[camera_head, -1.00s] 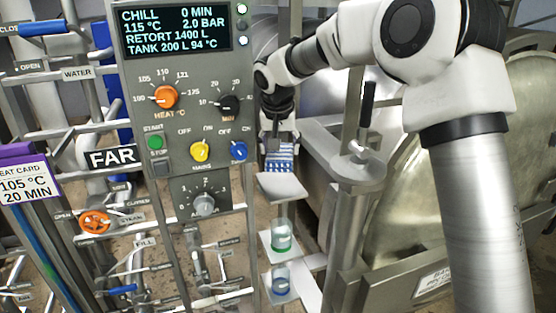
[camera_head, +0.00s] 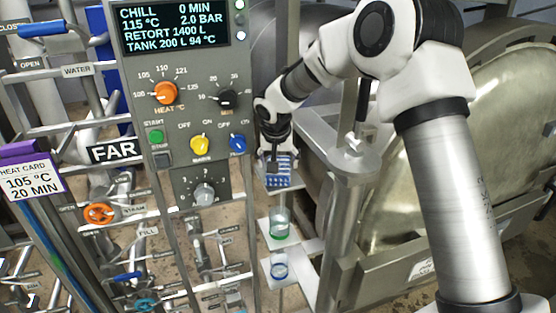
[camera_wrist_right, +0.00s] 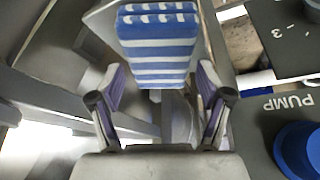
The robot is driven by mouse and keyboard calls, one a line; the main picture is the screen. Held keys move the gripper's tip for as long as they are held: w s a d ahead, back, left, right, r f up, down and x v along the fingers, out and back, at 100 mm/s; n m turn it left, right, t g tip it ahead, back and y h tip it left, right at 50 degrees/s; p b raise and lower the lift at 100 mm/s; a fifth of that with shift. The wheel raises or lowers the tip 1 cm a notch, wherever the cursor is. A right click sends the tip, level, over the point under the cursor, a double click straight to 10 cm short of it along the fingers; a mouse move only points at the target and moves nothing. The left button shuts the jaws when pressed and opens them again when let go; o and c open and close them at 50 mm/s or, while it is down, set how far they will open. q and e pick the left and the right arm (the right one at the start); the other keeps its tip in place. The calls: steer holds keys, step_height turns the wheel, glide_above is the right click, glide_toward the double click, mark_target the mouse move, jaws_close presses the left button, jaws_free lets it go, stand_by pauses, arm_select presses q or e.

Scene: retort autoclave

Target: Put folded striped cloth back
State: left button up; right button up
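The folded cloth (camera_head: 279,172), blue with white stripes, lies on the small upper shelf (camera_head: 293,186) beside the control panel. It also shows in the right wrist view (camera_wrist_right: 157,50), just beyond and between the fingertips. My right gripper (camera_head: 273,163) is close above the cloth, pointing down. In the right wrist view my right gripper (camera_wrist_right: 160,78) has its fingers spread, with a visible gap on each side of the cloth. My left gripper is not in view.
Two lower shelves hold a green-ringed glass (camera_head: 279,224) and a blue-ringed glass (camera_head: 280,267). The control panel (camera_head: 172,110) stands close left of my right gripper. A metal post with a black handle (camera_head: 362,100) and the round retort vessel (camera_head: 440,150) stand to the right.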

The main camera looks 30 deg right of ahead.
steer(key=shift+r, duration=0.1)
steer(key=shift+r, duration=0.25)
steer(key=b+v, duration=0.3)
steer(key=v, duration=0.8)
steer(key=shift+s, duration=0.2)
steer(key=shift+a, duration=0.1)
